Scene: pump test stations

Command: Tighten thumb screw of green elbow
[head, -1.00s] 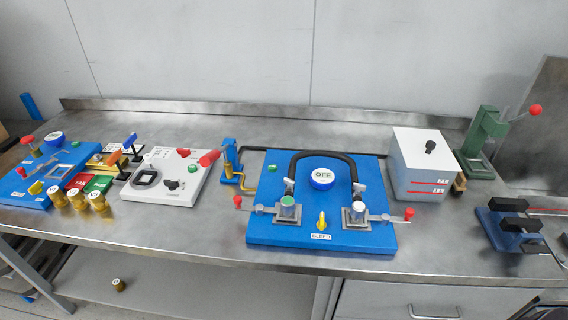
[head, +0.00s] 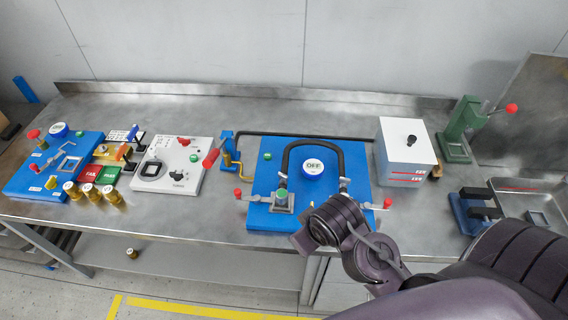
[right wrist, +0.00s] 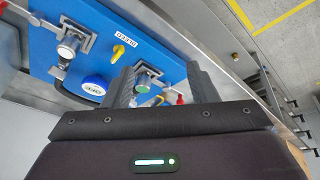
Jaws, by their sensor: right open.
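The green elbow (head: 281,197) sits upright in a grey clamp on the left front of the blue board (head: 262,222). A silver rod with a red knob (head: 237,192) runs out to its left; I cannot tell whether this is the thumb screw. My right arm reaches over the board's front right in the head view. In the right wrist view my right gripper (right wrist: 160,68) is open and empty, fingers apart. The green elbow (right wrist: 142,84) shows between them, farther off. My left gripper is out of view.
The white-capped elbow (right wrist: 69,46) shows in the wrist view. A white box (head: 405,152) stands right of the board, a grey panel (head: 172,167) left. The bench behind is mostly clear.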

